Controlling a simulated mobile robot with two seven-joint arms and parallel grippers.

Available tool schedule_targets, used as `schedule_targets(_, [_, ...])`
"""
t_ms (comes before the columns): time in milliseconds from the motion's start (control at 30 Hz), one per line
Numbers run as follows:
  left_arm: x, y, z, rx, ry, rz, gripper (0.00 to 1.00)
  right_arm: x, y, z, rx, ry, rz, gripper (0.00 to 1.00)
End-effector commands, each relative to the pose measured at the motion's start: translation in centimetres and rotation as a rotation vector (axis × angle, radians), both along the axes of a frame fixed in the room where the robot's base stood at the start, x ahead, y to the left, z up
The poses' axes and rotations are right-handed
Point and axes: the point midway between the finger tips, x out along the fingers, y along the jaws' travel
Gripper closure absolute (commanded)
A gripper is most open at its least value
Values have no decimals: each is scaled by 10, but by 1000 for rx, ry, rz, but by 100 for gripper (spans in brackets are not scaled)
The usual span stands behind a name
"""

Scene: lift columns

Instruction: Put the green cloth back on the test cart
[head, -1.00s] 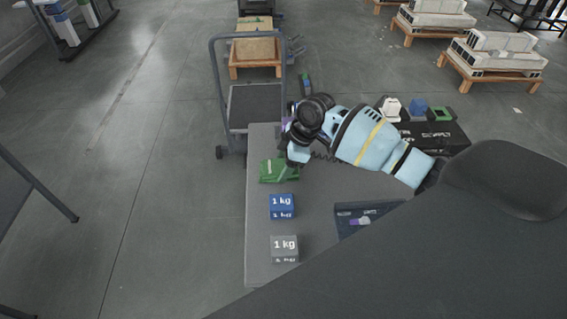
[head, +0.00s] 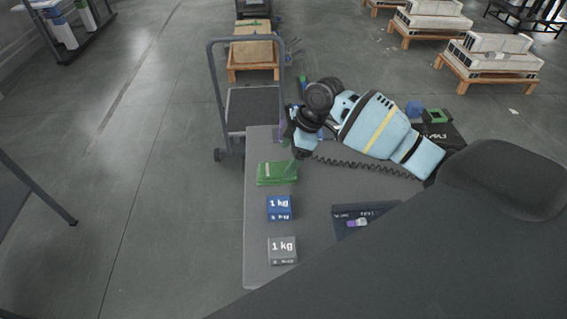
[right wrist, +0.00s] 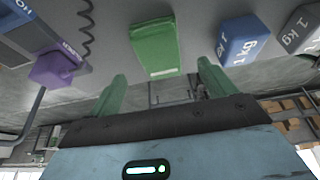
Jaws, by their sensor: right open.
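The green cloth (head: 277,173) lies as a folded, block-like bundle on the grey top (head: 262,238) near its left edge. I cannot tell for certain that this top is the test cart. My right gripper (head: 297,155) is just beyond and right of the cloth in the head view, partly hidden by its own wrist. In the right wrist view its two green fingers (right wrist: 162,85) are spread wide and empty. The cloth (right wrist: 155,48) shows beyond the fingertips, between them and apart from them. My left gripper is not in view.
A blue 1 kg weight (head: 279,208) and a grey 1 kg weight (head: 282,250) stand nearer than the cloth. A dark panel (head: 350,218) lies to the right. A purple piece (right wrist: 55,68) and coiled cord (right wrist: 86,25) are near the gripper. A handled trolley (head: 250,110) stands behind.

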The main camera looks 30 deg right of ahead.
Motion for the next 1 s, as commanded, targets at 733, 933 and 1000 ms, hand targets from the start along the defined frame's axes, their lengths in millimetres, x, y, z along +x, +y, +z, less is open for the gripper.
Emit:
schedule_targets(733, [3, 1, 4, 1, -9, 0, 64, -11, -23, 62, 0, 1, 0, 17])
schedule_targets(933, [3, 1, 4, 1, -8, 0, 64, -11, -23, 61, 0, 1, 0, 17])
schedule_targets(1000, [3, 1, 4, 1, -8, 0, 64, -11, -23, 61, 0, 0, 1, 17])
